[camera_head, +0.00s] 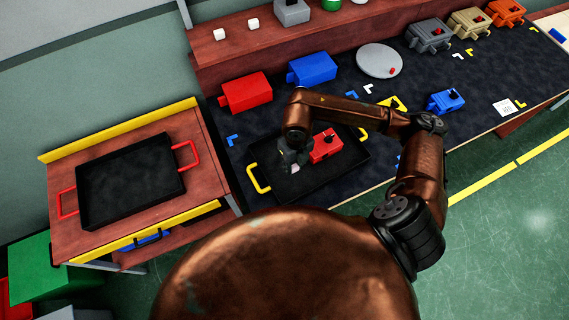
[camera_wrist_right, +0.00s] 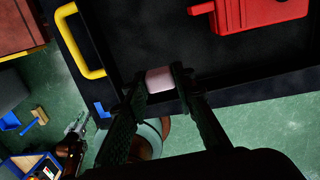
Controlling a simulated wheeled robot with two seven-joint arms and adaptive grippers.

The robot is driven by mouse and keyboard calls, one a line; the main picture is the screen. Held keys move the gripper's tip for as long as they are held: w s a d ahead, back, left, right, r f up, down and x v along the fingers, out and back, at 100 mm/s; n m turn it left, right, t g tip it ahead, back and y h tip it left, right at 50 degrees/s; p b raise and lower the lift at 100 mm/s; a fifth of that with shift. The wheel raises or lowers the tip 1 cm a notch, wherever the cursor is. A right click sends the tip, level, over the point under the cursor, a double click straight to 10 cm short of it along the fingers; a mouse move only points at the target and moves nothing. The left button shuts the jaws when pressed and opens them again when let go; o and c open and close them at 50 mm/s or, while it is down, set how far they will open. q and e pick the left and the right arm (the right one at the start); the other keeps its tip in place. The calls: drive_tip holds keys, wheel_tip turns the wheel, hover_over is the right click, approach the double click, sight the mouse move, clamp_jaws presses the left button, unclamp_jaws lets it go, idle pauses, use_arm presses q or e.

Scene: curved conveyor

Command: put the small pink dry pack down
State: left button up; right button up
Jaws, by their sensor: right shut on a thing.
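The small pink dry pack (camera_wrist_right: 160,79) sits between the fingertips of my right gripper (camera_wrist_right: 157,84) in the right wrist view. The gripper is shut on it. In the head view my right gripper (camera_head: 291,158) points down over the left part of a black tray with yellow handles (camera_head: 298,192). A pale patch of the pack (camera_head: 295,168) shows there beside the fingers. I cannot tell whether the pack touches the tray floor. My left gripper (camera_wrist_right: 76,127) appears small at the lower left of the wrist view; its jaws are too small to judge.
A red part (camera_head: 326,145) lies in the tray, just right of my right gripper. A red box (camera_head: 245,92), a blue box (camera_head: 312,68) and a grey disc (camera_head: 380,61) stand behind. An empty black tray with red handles (camera_head: 92,214) rests on the left cart.

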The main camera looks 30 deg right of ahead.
hover_over(282, 169)
drive_tip(key=f, duration=0.6)
drive_tip(key=shift+s+f+b, duration=0.2)
drive_tip(key=shift+b, duration=0.15)
drive_tip(key=shift+w+f, duration=0.1)
drive_tip(key=shift+f, duration=1.45)
drive_tip(key=shift+f, duration=0.15)
drive_tip(key=o, duration=0.8)
drive_tip(key=shift+o, duration=0.2)
wheel_tip(282, 169, up, 12)
drive_tip(key=shift+r+p, duration=0.2)
drive_tip(key=shift+p, duration=0.15)
